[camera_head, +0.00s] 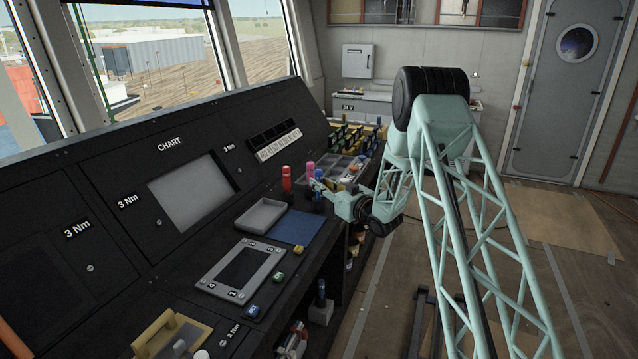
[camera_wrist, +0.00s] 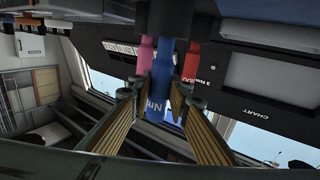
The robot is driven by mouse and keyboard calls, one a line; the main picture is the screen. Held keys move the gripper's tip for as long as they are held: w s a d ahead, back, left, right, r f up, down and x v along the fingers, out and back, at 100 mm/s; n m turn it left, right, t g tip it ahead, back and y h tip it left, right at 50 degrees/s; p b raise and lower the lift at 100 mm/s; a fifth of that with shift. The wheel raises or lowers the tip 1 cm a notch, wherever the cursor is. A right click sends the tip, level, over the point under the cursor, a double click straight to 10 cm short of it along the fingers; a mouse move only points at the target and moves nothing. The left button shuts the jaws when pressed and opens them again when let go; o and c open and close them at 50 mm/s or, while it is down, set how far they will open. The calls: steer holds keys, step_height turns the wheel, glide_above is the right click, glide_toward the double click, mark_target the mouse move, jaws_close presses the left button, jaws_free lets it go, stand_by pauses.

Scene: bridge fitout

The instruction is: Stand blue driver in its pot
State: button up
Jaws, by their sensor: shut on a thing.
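My gripper (camera_head: 318,186) is at the console's far end, shut on the blue driver (camera_wrist: 160,85). In the wrist view, which looks upside down, the fingers (camera_wrist: 157,95) close on both sides of its thick blue handle. The driver looks upright, its lower end toward a dark pot (camera_wrist: 168,18). I cannot tell whether it is inside the pot or just above it. A red driver (camera_head: 287,178) stands upright to the left, and a pink driver (camera_head: 310,168) stands close behind the gripper. Both also show in the wrist view, red (camera_wrist: 190,62) and pink (camera_wrist: 146,52).
A grey tray (camera_head: 262,215) and a blue mat (camera_head: 292,227) lie in front of the drivers. A framed panel (camera_head: 240,270) lies nearer. Divided bins (camera_head: 345,166) are behind the gripper. The sloped console (camera_head: 130,215) rises to the left. Open floor is to the right.

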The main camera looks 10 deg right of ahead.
steer(key=shift+f, duration=0.35)
stand_by(0.5)
steer(key=o, duration=1)
steer(key=shift+o, duration=0.2)
steer(key=shift+s, duration=0.1)
steer(key=v, duration=1.1)
steer(key=shift+s+d, duration=0.2)
steer(key=shift+s, duration=0.15)
steer(key=shift+r, duration=0.1)
